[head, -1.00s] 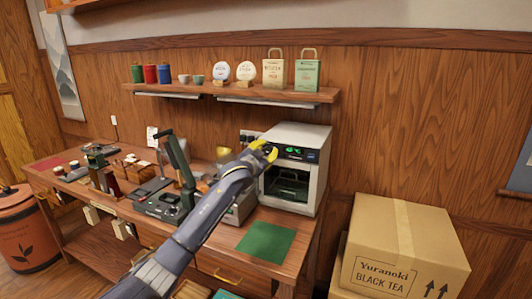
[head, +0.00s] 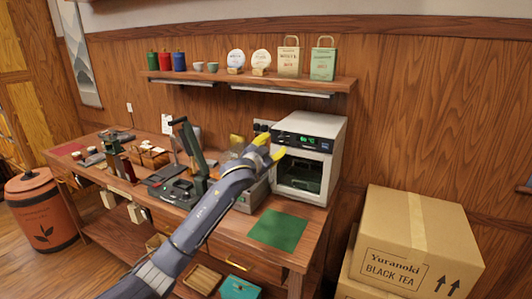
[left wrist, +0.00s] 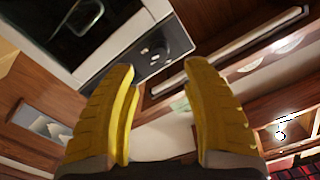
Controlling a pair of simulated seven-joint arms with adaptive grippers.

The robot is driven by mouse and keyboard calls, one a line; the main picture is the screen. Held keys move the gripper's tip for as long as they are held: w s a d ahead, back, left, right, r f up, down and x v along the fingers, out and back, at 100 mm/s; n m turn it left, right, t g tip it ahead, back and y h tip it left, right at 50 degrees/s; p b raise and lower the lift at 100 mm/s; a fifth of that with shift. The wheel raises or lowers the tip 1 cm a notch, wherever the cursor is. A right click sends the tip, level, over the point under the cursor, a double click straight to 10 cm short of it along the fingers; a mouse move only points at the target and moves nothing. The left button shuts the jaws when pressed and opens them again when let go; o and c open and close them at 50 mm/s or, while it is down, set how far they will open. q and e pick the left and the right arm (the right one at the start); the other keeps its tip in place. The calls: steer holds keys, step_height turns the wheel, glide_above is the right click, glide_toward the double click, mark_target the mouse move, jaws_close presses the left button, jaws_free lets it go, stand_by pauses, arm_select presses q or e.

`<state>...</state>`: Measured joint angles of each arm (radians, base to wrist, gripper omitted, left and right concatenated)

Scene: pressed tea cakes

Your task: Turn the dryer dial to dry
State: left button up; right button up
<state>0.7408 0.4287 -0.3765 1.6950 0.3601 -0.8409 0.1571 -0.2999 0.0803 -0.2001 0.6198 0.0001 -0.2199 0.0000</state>
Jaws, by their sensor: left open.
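The dryer (head: 338,140) is a white box with a dark glass door, standing at the right end of the workbench. Its black control strip (head: 322,146) runs along the top front, with a green lit display (head: 307,139). In the left wrist view the black panel (left wrist: 178,38) carries a dark round dial (left wrist: 157,46); its setting is too small to read. My left gripper (head: 273,147) is open and empty at the dryer's front left upper corner. In the left wrist view its yellow fingers (left wrist: 158,70) are apart, with the dial showing beyond the gap, not between them. My right gripper is out of view.
A green mat (head: 278,230) lies on the bench before the dryer. A shelf (head: 240,84) with tins, cups and bags hangs above. A dark press (head: 185,165) stands left of the dryer, partly behind my arm. A cardboard box (head: 415,240) stands to the right.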

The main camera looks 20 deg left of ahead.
arm_select(q)
steer(key=shift+s+a, duration=0.15)
steer(key=shift+s, duration=1.25)
steer(key=shift+s+a, duration=0.15)
steer(key=shift+s, duration=1.2)
steer(key=n, duration=0.6)
glide_toward(280, 141)
steer(key=w, duration=0.6)
steer(key=w+d, duration=0.1)
steer(key=w, duration=0.2)
steer(key=shift+w, duration=0.3)
steer(key=shift+c, duration=0.2)
steer(key=shift+f, duration=0.1)
jaws_close()
